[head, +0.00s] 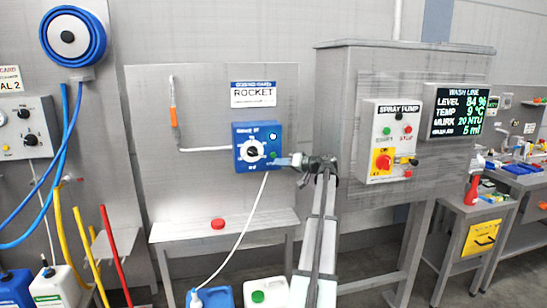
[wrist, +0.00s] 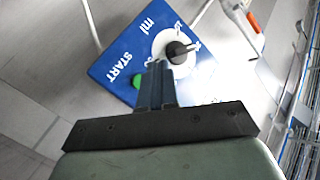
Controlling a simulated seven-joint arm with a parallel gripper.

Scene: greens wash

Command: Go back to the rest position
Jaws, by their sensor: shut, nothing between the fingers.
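My gripper (head: 279,161) is at the lower right corner of a blue dosing box (head: 243,133), its fingers pointing left. In the wrist view the closed, empty fingers (wrist: 157,68) reach toward the blue box (wrist: 128,48), between its green START button (wrist: 136,82) and its white dial (wrist: 164,50) with a dark knob. I cannot tell whether the fingertips touch the box. My arm (head: 318,240) rises from the bottom of the head view.
A grey cabinet to the right carries the pump panel (head: 391,141) and a display (head: 460,111) reading level 84 %. A white hose (head: 238,243) runs down to canisters (head: 268,292). Blue hoses hang at left.

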